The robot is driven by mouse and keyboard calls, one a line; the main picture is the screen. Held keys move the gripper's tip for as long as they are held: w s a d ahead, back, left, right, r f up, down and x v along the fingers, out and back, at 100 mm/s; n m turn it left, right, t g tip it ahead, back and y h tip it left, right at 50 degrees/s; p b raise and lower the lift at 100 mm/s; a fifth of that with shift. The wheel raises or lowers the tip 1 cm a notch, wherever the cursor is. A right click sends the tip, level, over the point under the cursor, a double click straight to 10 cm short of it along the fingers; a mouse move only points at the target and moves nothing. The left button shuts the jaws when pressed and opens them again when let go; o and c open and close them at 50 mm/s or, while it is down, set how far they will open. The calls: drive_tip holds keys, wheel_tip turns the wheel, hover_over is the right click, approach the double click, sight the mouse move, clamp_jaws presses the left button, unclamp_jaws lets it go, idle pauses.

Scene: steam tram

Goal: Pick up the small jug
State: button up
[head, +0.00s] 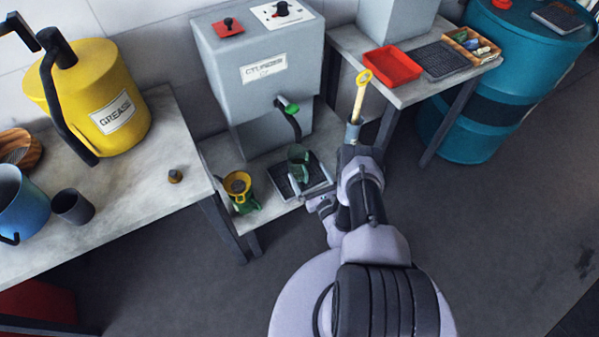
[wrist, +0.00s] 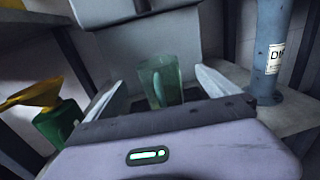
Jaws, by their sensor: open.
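The small jug (head: 298,162) is a translucent green vessel. It stands upright on the dark drip mat (head: 314,172) under the spout of the grey cylinder oil dispenser. In the wrist view the jug (wrist: 166,76) appears between the two pale fingers, with its handle towards me. My gripper (head: 307,184) is open and low at the near side of the jug, with a finger to each side of it. No contact with the jug can be made out. The jug's base is hidden behind the gripper body in the wrist view.
A green can with a yellow funnel (head: 241,193) stands close left of the mat, also in the wrist view (wrist: 50,112). A grey cylinder with a yellow-ringed handle (head: 353,131) stands close right.

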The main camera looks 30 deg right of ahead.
sight(303, 165)
drive_tip(key=w+b, duration=0.1)
drive_tip(key=w, duration=0.1)
drive_tip(key=w+b, duration=0.1)
drive_tip(key=w, duration=0.2)
drive_tip(key=w+b, duration=0.1)
drive_tip(key=w, duration=0.1)
drive_tip(key=shift+w+r, duration=0.25)
drive_tip(key=c, duration=2)
drive_tip(key=s+a+r+p, duration=0.2)
drive_tip(key=s+p, duration=0.3)
drive_tip(key=s, duration=0.2)
drive_tip(key=s+a+r+p, duration=0.2)
drive_tip(key=s+p, duration=0.3)
drive_tip(key=s, duration=0.3)
drive_tip(key=shift+s+a+r+p, duration=0.2)
drive_tip(key=shift+a+r+p, duration=0.2)
drive_tip(key=shift+r, duration=0.1)
